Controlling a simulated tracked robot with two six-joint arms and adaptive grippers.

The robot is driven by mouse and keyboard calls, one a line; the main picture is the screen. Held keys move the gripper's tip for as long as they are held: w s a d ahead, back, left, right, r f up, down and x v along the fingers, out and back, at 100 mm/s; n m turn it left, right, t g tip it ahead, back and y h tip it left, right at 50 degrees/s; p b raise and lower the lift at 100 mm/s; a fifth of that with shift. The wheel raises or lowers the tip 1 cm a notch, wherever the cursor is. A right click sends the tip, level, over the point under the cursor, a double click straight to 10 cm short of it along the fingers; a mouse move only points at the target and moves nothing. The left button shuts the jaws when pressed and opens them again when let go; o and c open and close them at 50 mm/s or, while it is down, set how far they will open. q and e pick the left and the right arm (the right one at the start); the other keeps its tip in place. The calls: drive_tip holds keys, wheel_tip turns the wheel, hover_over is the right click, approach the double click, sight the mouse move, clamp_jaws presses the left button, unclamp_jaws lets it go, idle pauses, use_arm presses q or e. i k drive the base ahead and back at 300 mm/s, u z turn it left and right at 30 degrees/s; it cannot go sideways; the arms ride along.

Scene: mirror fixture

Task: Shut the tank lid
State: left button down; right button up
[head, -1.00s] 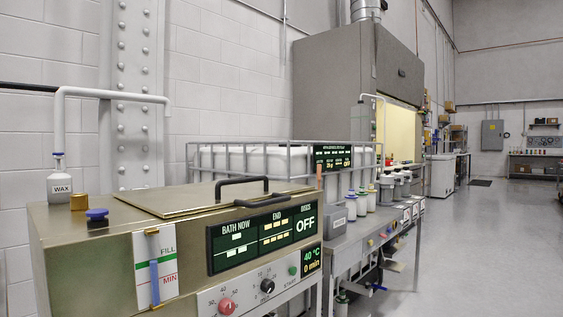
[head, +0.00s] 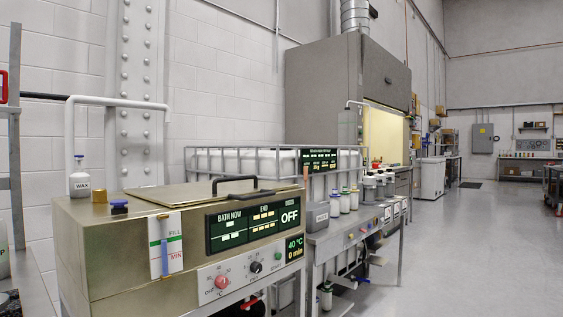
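The tank (head: 110,262) is a brass-coloured metal box at the lower left of the head view. Its front panel (head: 253,223) reads BATH NOW, END and OFF. The lid (head: 188,193) is a thin plate on top and looks flat or nearly so. I cannot tell whether it is fully seated. A black arched handle (head: 236,180) stands at the lid's right end. A second dark handle (head: 243,196) lies just in front of it, above the panel. Neither of my grippers is in view.
A wheeled-looking bench with bottles (head: 345,235) adjoins the tank on the right. A grey upright (head: 15,140) is at the far left. The floor (head: 470,250) at right is clear.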

sight(245, 188)
drive_tip(key=z, duration=0.25)
drive_tip(key=i, duration=1)
